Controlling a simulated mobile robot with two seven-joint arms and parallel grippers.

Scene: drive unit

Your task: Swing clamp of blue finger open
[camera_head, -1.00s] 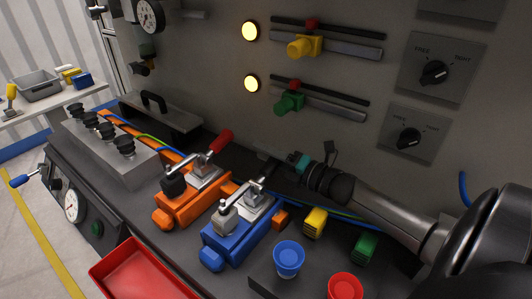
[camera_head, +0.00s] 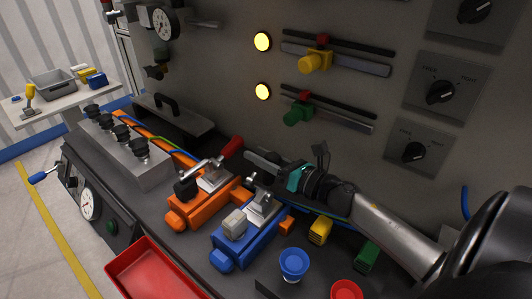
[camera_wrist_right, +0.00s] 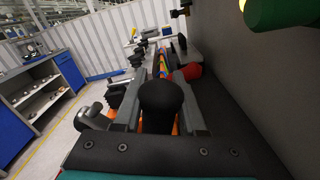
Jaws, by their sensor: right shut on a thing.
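The blue finger (camera_head: 243,245) is a blue block with a pale pad (camera_head: 235,223) on top, in the lower middle of the head view. Its metal clamp (camera_head: 262,207) sits on its back part, and no clamp bar lies over the pad. My right gripper (camera_head: 264,162) reaches in from the right above and behind the clamp. In the right wrist view its fingers close around a black handle (camera_wrist_right: 163,105); the head view hides this handle behind the gripper. A grey metal part (camera_wrist_right: 93,117) shows left of the fingers. My left gripper is not in view.
The orange finger (camera_head: 200,205) and its red-handled clamp (camera_head: 230,148) stand close on the left. Yellow (camera_head: 320,230) and green (camera_head: 367,255) blocks lie right, under my arm. The panel wall rises behind.

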